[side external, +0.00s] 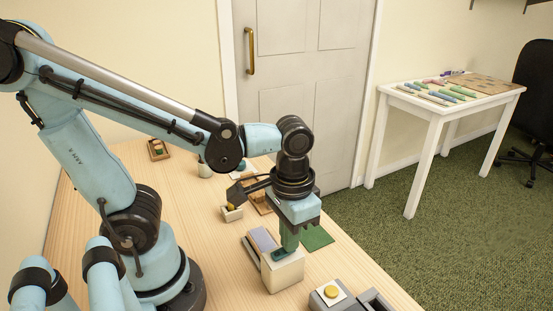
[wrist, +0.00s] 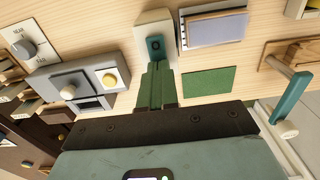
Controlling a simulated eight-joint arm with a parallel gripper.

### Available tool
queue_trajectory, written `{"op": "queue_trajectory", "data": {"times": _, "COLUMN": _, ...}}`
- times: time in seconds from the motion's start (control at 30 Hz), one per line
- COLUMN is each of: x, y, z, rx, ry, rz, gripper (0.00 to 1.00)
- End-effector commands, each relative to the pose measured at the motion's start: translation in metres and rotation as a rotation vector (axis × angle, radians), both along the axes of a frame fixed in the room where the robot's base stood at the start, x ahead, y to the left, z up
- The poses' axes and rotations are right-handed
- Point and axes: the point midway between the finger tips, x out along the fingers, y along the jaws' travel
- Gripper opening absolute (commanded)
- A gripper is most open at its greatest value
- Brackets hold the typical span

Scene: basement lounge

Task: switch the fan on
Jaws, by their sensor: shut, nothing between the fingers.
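A cream box with a teal rocker-like switch (wrist: 155,44) on its top face stands under my gripper in the wrist view. The same cream box (side external: 283,274) shows in the side view, where the fingers hide most of its top. My gripper (side external: 289,252) points straight down with its green fingers shut and empty, tips right at the box's top. In the wrist view the fingertips (wrist: 157,66) lie just below the teal switch; I cannot tell whether they touch it. I cannot pick out a fan for certain in either view.
A grey box with a yellow button (side external: 331,292) stands close by at the front right. A lavender-topped block (side external: 263,239) and a green mat (side external: 316,238) lie beside the cream box. A teal lever (wrist: 300,85) and a labelled knob (wrist: 29,46) flank the area in the wrist view.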

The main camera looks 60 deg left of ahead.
Motion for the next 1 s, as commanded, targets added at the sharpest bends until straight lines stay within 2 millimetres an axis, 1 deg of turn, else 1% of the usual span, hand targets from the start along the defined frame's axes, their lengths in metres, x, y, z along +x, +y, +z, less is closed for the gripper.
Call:
{"op": "queue_trajectory", "data": {"times": 0.2, "x": 0.000, "y": 0.000, "z": -0.003, "rx": 0.000, "ry": 0.000, "rz": 0.000, "gripper": 0.00}}
{"op": "queue_trajectory", "data": {"times": 0.37, "x": 0.000, "y": 0.000, "z": 0.001, "rx": 0.000, "ry": 0.000, "rz": 0.000, "gripper": 0.00}}
{"op": "queue_trajectory", "data": {"times": 1.0, "x": 0.000, "y": 0.000, "z": 0.047, "rx": 0.000, "ry": 0.000, "rz": 0.000, "gripper": 0.00}}
